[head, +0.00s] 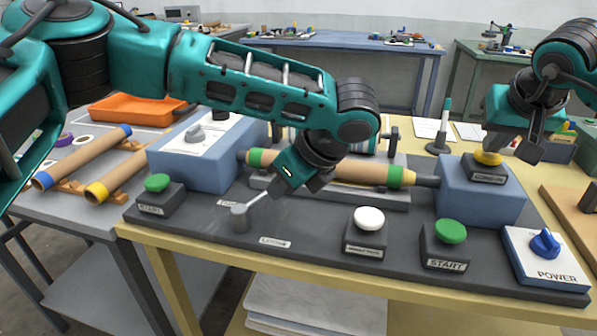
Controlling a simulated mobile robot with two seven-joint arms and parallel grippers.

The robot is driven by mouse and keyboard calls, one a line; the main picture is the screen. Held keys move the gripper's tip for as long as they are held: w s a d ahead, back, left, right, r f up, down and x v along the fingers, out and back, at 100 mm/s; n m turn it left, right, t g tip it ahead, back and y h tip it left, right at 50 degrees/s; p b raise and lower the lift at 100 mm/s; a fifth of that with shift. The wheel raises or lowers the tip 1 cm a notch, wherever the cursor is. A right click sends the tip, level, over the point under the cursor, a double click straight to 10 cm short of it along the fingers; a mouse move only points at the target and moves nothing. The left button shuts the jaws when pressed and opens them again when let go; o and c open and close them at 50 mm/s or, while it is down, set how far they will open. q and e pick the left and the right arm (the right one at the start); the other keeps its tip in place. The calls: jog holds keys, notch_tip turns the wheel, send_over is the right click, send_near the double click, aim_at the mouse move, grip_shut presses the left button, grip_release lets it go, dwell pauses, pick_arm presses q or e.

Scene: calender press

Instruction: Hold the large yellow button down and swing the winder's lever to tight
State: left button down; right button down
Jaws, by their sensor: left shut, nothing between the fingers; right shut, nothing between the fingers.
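The yellow button (488,158) sits on a small black box on top of the blue block at the right. My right gripper (528,150) is shut and empty, just right of the button; I cannot tell whether it touches it. The winder's lever (257,200) is a thin metal rod running from a grey pivot (240,218) up to the right. My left gripper (283,192) is shut and empty at the rod's upper end, hiding that end; contact is unclear. A small label lies at the pivot's left and another, partly readable, in front.
A cardboard roll (345,170) with green bands spans the winder behind the lever. A white button (368,218), green START buttons (450,231) (157,183) and a blue POWER knob (545,243) stand along the front. An orange tray (130,110) and loose rolls lie at the left.

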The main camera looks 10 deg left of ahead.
pick_arm(q)
jog(key=shift+w+a+f, duration=0.3)
jog(key=shift+a+f, duration=0.2)
jog(key=shift+a, duration=0.15)
pick_arm(e)
jog(key=shift+f, duration=0.4)
pick_arm(q)
jog(key=shift+a, duration=0.1)
jog(key=shift+w+a, duration=0.75)
jog(key=shift+a, duration=0.3)
jog(key=shift+d, duration=0.1)
jog(key=shift+s+d, duration=0.45)
jog(key=shift+s, duration=0.1)
jog(key=shift+d+r, duration=0.2)
jog(key=shift+d, duration=0.1)
jog(key=d+r, duration=0.8)
jog(key=r, duration=0.2)
jog(key=shift+s+d, duration=0.15)
jog(key=shift+d, duration=0.15)
